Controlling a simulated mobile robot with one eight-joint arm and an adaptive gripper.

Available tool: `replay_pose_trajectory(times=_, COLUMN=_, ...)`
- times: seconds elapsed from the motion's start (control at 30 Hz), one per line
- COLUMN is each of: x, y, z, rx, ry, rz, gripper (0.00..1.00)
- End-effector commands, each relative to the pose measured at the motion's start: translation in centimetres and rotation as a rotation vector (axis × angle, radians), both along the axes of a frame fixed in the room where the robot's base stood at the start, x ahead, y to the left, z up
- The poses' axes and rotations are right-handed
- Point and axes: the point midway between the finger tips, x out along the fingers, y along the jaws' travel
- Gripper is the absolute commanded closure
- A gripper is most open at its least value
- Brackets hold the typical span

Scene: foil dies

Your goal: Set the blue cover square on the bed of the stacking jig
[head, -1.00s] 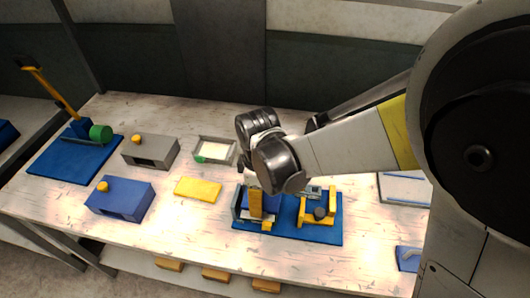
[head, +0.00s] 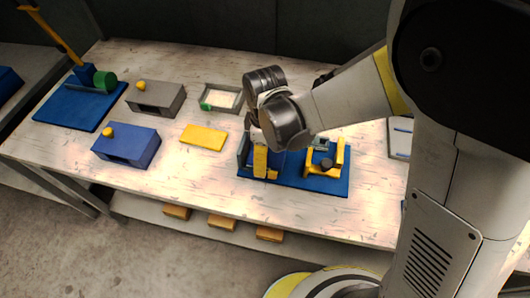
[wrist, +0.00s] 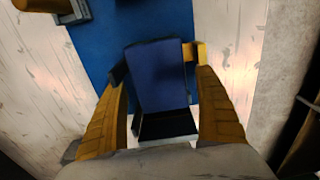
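A dark blue plate, which I take to be the blue cover (wrist: 158,78), lies on the bed of the stacking jig in the wrist view. A dark strip shows at its near end. The stacking jig (head: 312,181) has a blue base with yellow brackets and stands at the table's front middle in the head view. My gripper (wrist: 163,76) is over the jig, with its yellow fingers apart on either side of the plate and gaps showing. In the head view my wrist hides much of the jig's left part, and I cannot tell whether the plate sits fully square.
Left of the jig lie a yellow plate (head: 203,137), a blue box (head: 127,149) with a yellow knob, a grey box (head: 156,101) and a shallow tray (head: 238,96). A blue stand (head: 75,109) is at the far left. Bare table lies before the yellow plate.

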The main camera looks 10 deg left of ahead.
Motion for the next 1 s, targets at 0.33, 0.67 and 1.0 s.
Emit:
replay_pose_trajectory(times=0.33, x=0.0, y=0.0, z=1.9, rx=0.000, ry=0.000, rz=0.000, gripper=0.18)
replay_pose_trajectory(times=0.67, x=0.0, y=0.0, z=9.3, rx=0.000, ry=0.000, rz=0.000, gripper=0.18)
replay_pose_trajectory(times=1.0, x=0.0, y=0.0, z=12.4, rx=0.000, ry=0.000, rz=0.000, gripper=0.18)
